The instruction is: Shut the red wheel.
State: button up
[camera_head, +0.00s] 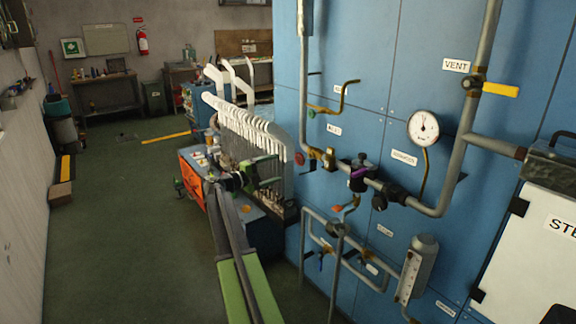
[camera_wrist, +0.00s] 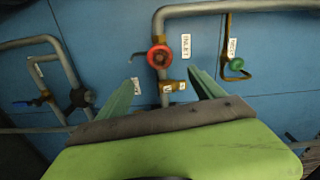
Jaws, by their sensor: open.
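The red wheel (camera_wrist: 159,57) is a small round handwheel on a grey pipe at the blue panel. In the wrist view it sits just beyond my gripper (camera_wrist: 162,80), ahead of the gap between the green fingers. The fingers are open with nothing between them, and they look apart from the wheel. In the head view the red wheel (camera_head: 300,158) shows nearly edge-on at the panel's left side. My gripper (camera_head: 277,170) is to its left there, pointing at the panel. How far the wheel is turned cannot be told.
A green wheel (camera_wrist: 237,64) on a brass line is right of the red one. A brass fitting (camera_wrist: 172,87) is below it. A pressure gauge (camera_head: 423,128), a purple-topped valve (camera_head: 360,174) and a yellow lever (camera_head: 500,90) are farther right. A rack with white forms (camera_head: 245,128) stands behind my arm.

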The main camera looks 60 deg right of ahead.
jog(key=shift+v, duration=1.9)
